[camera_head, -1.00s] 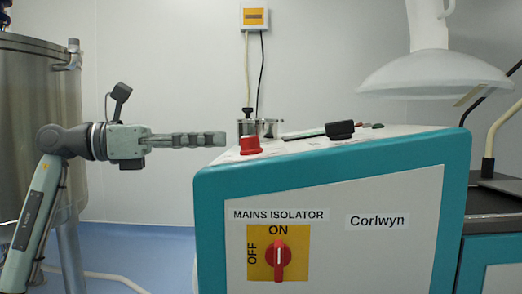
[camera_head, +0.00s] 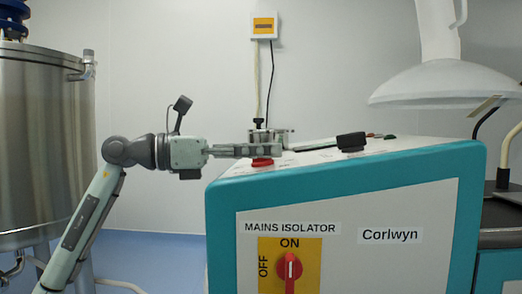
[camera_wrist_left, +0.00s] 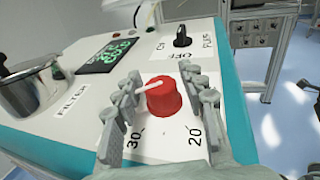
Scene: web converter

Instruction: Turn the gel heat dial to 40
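The red dial (camera_head: 262,163) sits on top of the teal and white machine, partly hidden under my left gripper (camera_head: 280,151). In the left wrist view the red dial (camera_wrist_left: 166,99) has a white pointer line aimed left. The numbers 30 (camera_wrist_left: 133,141) and 20 (camera_wrist_left: 195,136) are printed near it; no 40 can be made out. The fingers of my left gripper (camera_wrist_left: 162,76) are apart, one on each side of the dial. I see small gaps beside it, and contact cannot be confirmed. My right gripper is not in view.
The machine (camera_head: 345,208) carries a red mains isolator switch (camera_head: 289,266) on its front. A black switch (camera_wrist_left: 182,37), a green-lit display (camera_wrist_left: 110,54) and a metal pot (camera_wrist_left: 30,90) are near the dial. A steel tank (camera_head: 40,150) stands left.

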